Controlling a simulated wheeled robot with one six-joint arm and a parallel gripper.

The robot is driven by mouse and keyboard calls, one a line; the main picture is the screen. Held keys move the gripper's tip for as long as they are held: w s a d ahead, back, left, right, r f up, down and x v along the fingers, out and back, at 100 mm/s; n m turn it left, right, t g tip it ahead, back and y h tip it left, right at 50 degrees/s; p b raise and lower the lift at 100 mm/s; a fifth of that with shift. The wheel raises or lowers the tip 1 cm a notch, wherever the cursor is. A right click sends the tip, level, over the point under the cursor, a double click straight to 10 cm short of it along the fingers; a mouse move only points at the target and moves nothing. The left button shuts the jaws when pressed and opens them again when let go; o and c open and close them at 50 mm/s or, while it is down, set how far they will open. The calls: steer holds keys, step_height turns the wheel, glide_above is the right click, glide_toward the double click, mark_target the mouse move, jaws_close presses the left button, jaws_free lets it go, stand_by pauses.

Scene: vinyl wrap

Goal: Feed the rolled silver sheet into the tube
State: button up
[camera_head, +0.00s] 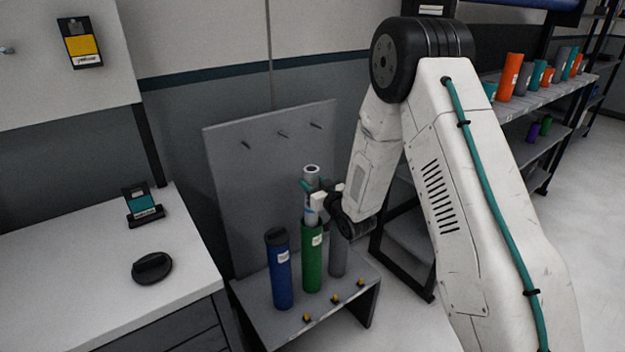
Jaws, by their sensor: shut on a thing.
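The rolled silver sheet (311,174) stands upright with its hollow top end showing. My gripper (312,192) is shut around its upper part. The roll is right above the green tube (312,262), and its lower end meets the tube's mouth in this view. I cannot tell whether the end is inside the mouth or just over it. The green tube stands upright on a grey stand (345,312). A blue tube (279,270) with a dark cap stands to its left. A grey tube (338,255) stands to its right, its top hidden by my gripper and wrist.
The stand has a back panel (235,165) with several pegs and small yellow-topped parts at its front edge. A white counter (90,275) at left holds a black round cap (152,268) and a small device (142,205). Shelves (545,100) with coloured tubes stand at right.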

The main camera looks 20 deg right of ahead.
steer(key=shift+f, duration=0.1)
steer(key=o, duration=1.4)
steer(key=shift+c, duration=0.2)
steer(key=v, duration=0.7)
steer(key=shift+s, duration=0.35)
steer(key=shift+d, duration=0.1)
